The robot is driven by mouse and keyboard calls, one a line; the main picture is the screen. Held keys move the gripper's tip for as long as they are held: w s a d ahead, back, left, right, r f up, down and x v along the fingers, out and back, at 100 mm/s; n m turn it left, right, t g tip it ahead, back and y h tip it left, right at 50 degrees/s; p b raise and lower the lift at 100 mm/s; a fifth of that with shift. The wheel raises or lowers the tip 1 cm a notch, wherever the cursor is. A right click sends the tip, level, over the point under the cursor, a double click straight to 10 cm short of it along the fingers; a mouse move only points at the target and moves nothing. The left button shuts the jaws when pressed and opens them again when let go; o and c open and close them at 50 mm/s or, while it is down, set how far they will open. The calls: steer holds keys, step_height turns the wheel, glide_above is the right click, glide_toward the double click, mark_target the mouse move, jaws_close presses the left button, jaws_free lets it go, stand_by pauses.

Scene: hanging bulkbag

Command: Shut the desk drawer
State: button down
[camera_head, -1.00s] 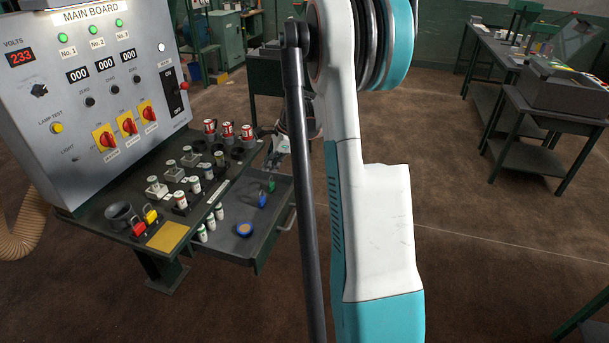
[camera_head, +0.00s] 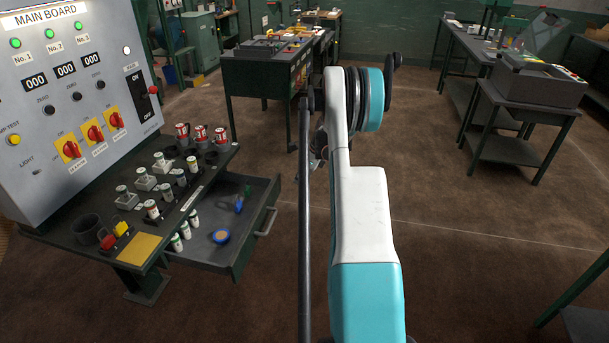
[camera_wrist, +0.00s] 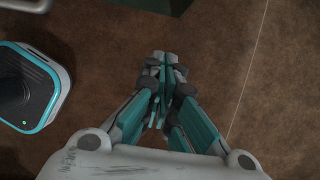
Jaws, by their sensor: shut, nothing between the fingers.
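The desk drawer (camera_head: 207,253) is pulled out to the right from under the desk top (camera_head: 62,238) in the head view. Its front carries a light bar handle (camera_head: 267,223). My gripper (camera_head: 318,150) is mostly hidden behind my arm, out to the right of the drawer front. In the wrist view my gripper (camera_wrist: 160,60) has its fingers together, empty, above brown floor. A pale bar at that view's top left cannot be surely identified.
A control panel (camera_head: 75,95) stands on the desk, with cans (camera_head: 200,135) and jars before it. Another workbench (camera_head: 270,85) stands behind my arm. A side table (camera_head: 520,115) is at the right. Floor right of the drawer is open.

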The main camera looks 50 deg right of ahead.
steer(key=w+a+f+b, duration=0.1)
steer(key=w+a+f, duration=0.1)
steer(key=w, duration=0.3)
steer(key=shift+f+b, duration=0.4)
steer(key=shift+f, duration=0.1)
steer(key=shift+a, duration=0.1)
glide_above(231, 183)
steer(key=s, duration=0.2)
steer(key=shift+w+d+b, duration=0.2)
steer(key=shift+d+b, duration=0.15)
steer(key=shift+d, duration=0.1)
